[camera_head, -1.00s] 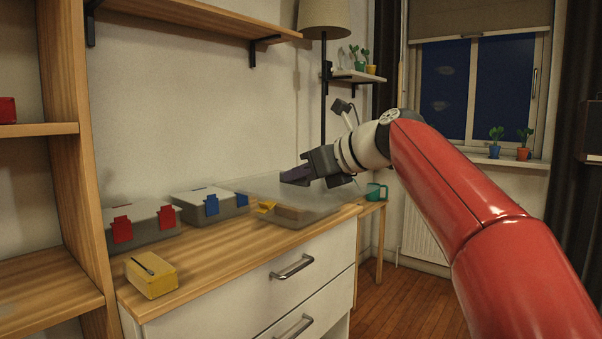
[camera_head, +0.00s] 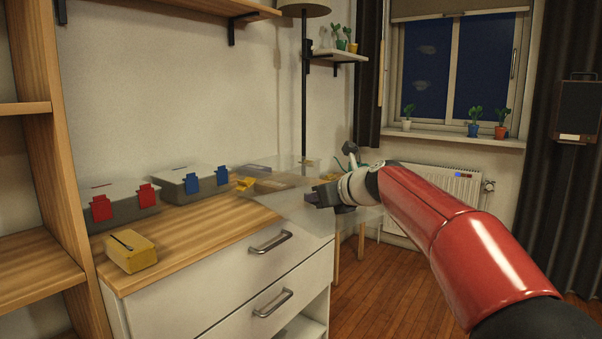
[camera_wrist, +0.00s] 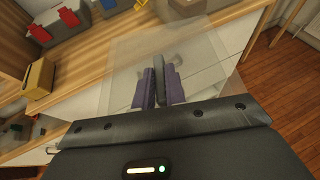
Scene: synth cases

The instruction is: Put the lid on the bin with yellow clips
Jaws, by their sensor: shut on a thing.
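My gripper (camera_head: 318,196) is shut on a clear, see-through lid (camera_head: 290,208). It holds the lid in the air at the dresser's front right edge, partly out past that edge. In the wrist view the purple fingers (camera_wrist: 158,86) pinch the lid (camera_wrist: 120,62) near its middle. The bin with yellow clips (camera_head: 268,186) stands at the right end of the dresser top, partly seen through the lid. One yellow clip (camera_head: 245,183) shows at its left; a clip also shows at the top of the wrist view (camera_wrist: 140,4). Its far side is hard to make out.
A bin with blue clips (camera_head: 183,194) and a bin with red clips (camera_head: 92,220) stand to the left along the wall, both lidded. A yellow box (camera_head: 131,252) sits at the front left of the dresser top (camera_head: 200,238). Shelves rise at the left.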

